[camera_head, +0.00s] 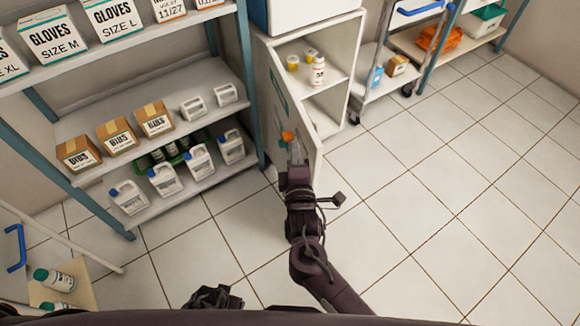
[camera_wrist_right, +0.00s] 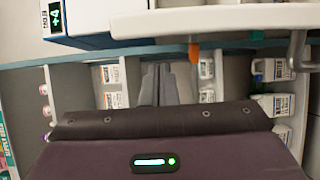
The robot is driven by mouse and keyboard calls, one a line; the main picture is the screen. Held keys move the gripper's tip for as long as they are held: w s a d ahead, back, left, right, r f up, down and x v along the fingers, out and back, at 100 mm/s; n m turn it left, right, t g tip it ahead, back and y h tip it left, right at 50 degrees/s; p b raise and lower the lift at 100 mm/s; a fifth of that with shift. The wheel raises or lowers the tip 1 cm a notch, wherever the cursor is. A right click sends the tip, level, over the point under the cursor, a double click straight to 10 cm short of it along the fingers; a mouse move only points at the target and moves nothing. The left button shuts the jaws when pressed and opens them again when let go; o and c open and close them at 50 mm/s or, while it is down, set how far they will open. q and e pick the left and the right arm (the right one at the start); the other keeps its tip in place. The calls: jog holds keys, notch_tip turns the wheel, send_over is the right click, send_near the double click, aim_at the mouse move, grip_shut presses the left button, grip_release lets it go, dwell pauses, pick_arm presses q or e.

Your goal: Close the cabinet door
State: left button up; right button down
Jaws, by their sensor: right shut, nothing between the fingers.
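The white cabinet (camera_head: 344,104) stands at the back centre with its door (camera_head: 296,112) swung wide open toward me. Its two shelves show inside. A small orange piece (camera_head: 287,136) sits at the door's outer side; an orange piece also shows in the right wrist view (camera_wrist_right: 194,52). My right gripper (camera_head: 296,152) is shut and empty, close to the door's lower part; I cannot tell whether it touches. Its fingers show together in the wrist view (camera_wrist_right: 160,70). A dark part at the bottom of the head view may be my left gripper (camera_head: 215,297); its jaws are unclear.
A shelving rack (camera_head: 190,88) with boxes and white jugs stands left of the door, close to it. A metal trolley (camera_head: 398,52) stands right of the cabinet. Bottles (camera_head: 318,72) stand on the cabinet's upper shelf. The tiled floor (camera_head: 440,200) at right is clear.

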jog(key=shift+w+d, duration=0.2)
jog(key=shift+d, duration=0.35)
jog(key=shift+w+d, duration=0.15)
jog(key=shift+d, duration=0.4)
